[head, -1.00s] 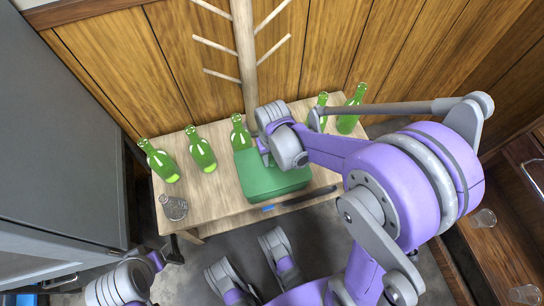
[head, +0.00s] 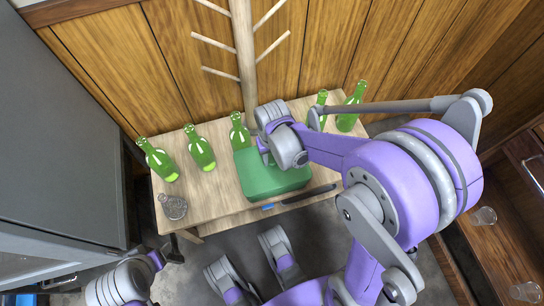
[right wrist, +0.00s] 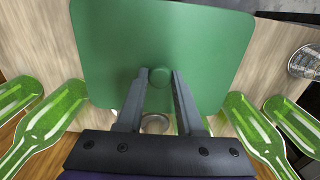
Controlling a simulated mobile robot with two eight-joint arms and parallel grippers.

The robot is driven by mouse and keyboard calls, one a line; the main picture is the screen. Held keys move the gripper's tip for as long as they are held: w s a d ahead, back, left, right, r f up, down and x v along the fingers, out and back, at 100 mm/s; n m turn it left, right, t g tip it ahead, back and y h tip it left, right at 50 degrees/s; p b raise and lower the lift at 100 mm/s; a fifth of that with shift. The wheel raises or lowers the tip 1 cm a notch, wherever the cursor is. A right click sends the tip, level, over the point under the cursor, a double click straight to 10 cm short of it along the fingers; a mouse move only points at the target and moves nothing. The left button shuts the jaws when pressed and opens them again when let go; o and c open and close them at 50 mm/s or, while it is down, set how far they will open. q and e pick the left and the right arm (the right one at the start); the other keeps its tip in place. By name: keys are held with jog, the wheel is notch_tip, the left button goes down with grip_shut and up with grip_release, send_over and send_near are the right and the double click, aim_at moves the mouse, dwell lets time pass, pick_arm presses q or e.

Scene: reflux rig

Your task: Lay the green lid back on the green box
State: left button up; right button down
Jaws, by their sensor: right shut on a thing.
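The green lid (right wrist: 165,40) fills the upper middle of the right wrist view, with a round green knob (right wrist: 160,77) on it. My right gripper (right wrist: 159,80) has its two fingers closed on either side of the knob. In the head view the right gripper (head: 268,157) points down at the green box (head: 275,183) on the wooden table. Lid and box look like one green block there, so I cannot tell whether the lid rests on the box or hangs just above it. My left gripper (head: 171,252) is low at the left, off the table; its jaws are unclear.
Several green bottles stand along the table's (head: 215,200) back, one (head: 240,132) close behind the box. A clear glass vessel (head: 173,207) is at the left front corner. A dark and blue bar (head: 300,198) lies at the front edge. A wooden peg stand (head: 244,50) rises behind.

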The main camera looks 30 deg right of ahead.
aim_at(272, 161)
jog(key=shift+f+b, duration=0.4)
jog(key=shift+f, duration=0.1)
dwell(0.3)
jog(key=shift+c, duration=2.3)
grip_release()
jog(key=shift+r, duration=0.15)
notch_tip(272, 161, up, 9)
jog(key=p, duration=0.6)
